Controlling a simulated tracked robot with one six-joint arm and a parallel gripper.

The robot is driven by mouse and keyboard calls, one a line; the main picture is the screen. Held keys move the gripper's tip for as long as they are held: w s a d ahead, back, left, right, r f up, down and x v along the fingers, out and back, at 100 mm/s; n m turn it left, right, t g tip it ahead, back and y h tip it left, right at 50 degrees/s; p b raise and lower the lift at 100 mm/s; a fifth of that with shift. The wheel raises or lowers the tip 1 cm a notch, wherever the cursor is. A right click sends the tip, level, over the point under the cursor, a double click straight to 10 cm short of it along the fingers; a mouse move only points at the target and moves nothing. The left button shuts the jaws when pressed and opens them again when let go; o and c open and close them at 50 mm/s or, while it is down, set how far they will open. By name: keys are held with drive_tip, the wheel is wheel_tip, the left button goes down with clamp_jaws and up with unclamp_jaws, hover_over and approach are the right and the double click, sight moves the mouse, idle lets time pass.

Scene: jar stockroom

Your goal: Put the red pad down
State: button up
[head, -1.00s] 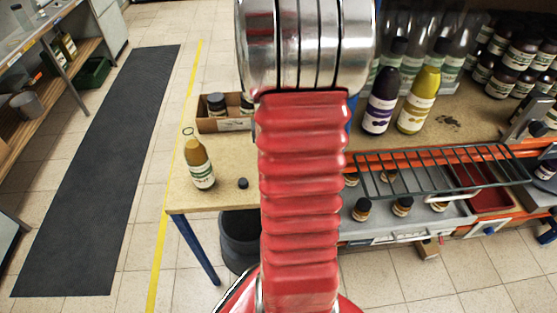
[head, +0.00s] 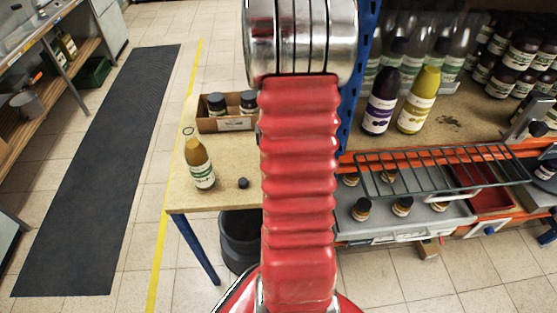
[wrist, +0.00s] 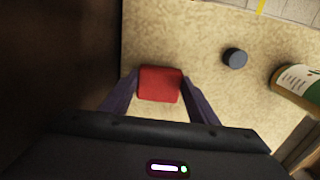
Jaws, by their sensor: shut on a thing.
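The red pad (wrist: 160,84) is a small red square between the two fingers of my gripper (wrist: 160,90) in the wrist view. My gripper is shut on the pad, over the light speckled tabletop (wrist: 200,30). I cannot tell whether the pad touches the tabletop. In the head view my arm hides the gripper and the pad.
A dark cap (wrist: 235,58) lies right of the pad, with a labelled bottle (wrist: 298,82) beyond it; the bottle (head: 200,165) stands on the table in the head view. A carton of jars (head: 225,123) stands behind. Bare tabletop surrounds the cap.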

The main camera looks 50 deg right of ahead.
drive_tip(key=o, duration=1.1)
wheel_tip(320, 180, up, 12)
drive_tip(key=shift+r, duration=0.1)
idle(0.9)
